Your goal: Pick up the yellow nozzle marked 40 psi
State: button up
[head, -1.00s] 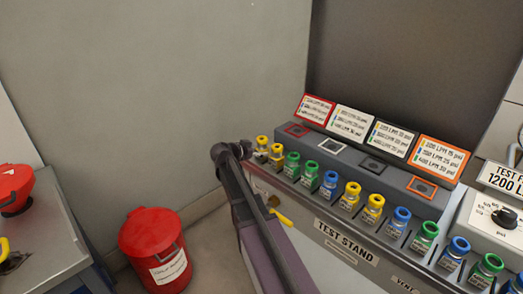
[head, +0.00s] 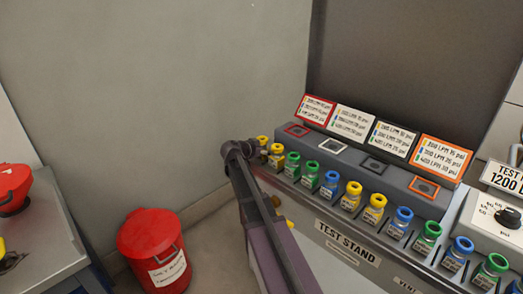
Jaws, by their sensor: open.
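Yellow nozzles stand in the row on the test stand: two at the left end, a far one (head: 262,142) and a nearer one (head: 276,153), and two further along, one on the left (head: 352,194) and one on the right (head: 374,207). Each has a small label, too small to read, so I cannot tell which is marked 40 psi. My arm rises from the bottom to a dark joint just left of the far yellow nozzle. I cannot make out my gripper. Part of the stand's front is hidden behind my arm.
Green nozzles (head: 292,165) and blue nozzles (head: 330,183) share the row. Sloped label cards (head: 397,143) stand behind square outlines on the upper ledge (head: 398,187). A red bin (head: 153,247) stands on the floor at left, near a grey bench (head: 45,240).

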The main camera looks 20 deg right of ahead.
aim_at(265, 141)
jog(key=c, duration=1.1)
jog(key=shift+c, duration=0.2)
jog(key=shift+r, duration=0.1)
notch_tip(265, 141, up, 3)
jog(key=p, duration=0.3)
jog(key=shift+r+p, duration=0.2)
jog(key=shift+p, duration=0.15)
jog(key=s+a+r+p, duration=0.1)
jog(key=s+a, duration=1)
jog(key=shift+a+r, duration=0.2)
jog(key=shift+a, duration=0.15)
